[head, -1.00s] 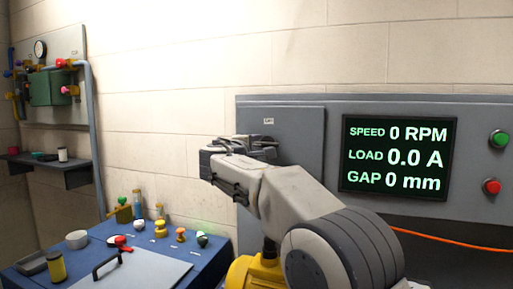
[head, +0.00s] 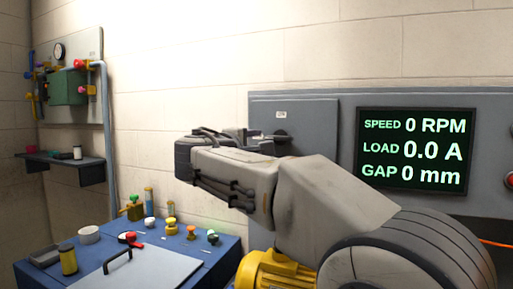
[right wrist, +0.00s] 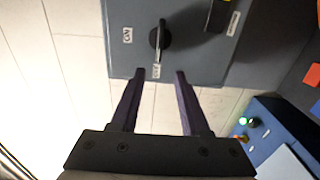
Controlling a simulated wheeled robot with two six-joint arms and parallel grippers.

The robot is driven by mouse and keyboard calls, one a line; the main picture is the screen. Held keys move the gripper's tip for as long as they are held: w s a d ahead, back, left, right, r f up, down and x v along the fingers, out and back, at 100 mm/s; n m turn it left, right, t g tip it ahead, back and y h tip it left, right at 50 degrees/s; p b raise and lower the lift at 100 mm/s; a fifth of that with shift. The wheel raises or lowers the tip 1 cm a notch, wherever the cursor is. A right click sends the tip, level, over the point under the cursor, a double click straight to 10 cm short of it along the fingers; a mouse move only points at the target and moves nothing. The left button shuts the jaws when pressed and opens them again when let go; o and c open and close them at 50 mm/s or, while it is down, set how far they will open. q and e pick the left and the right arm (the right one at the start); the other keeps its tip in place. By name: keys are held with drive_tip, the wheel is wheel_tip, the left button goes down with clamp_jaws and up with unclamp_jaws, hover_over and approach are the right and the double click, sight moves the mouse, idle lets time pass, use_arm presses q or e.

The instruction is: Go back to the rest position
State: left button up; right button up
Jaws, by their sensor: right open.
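My right gripper (head: 254,139) reaches in from the right in front of the grey control panel (head: 345,101). In the right wrist view its two dark fingers (right wrist: 158,76) are apart with nothing between them. A black rotary switch knob (right wrist: 160,38) on the panel shows just beyond the fingertips, apart from them, with small labels beside it. The knob also shows in the head view (head: 281,137), close to the gripper. A yellow motor (head: 268,271) is partly hidden behind my right arm. My left gripper is not in view.
The panel screen (head: 417,148) reads 0 RPM, 0.0 A and 0 mm. A blue bench (head: 208,258) at lower left carries small parts, pots and a plate with a handle (head: 118,262). A wall shelf (head: 75,170) and piped board stand at far left.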

drive_tip(key=s+d+f+m+g+y+p, duration=0.1)
drive_tip(key=s+d+f+g+y, duration=0.15)
drive_tip(key=s+f+g, duration=0.5)
drive_tip(key=s+d+f+m+g+y+p, duration=0.15)
drive_tip(key=s+d+f, duration=0.25)
drive_tip(key=s+f, duration=0.75)
drive_tip(key=s+d+f+m+g+y+p, duration=0.1)
drive_tip(key=s+f+g, duration=0.3)
drive_tip(key=s+f, duration=0.4)
drive_tip(key=s+d+f+m+g+y+p, duration=0.1)
drive_tip(key=s+d+f+m+g, duration=0.2)
drive_tip(key=s+f, duration=0.5)
drive_tip(key=s+m+g, duration=0.1)
drive_tip(key=s, duration=0.3)
drive_tip(key=shift+y, duration=0.3)
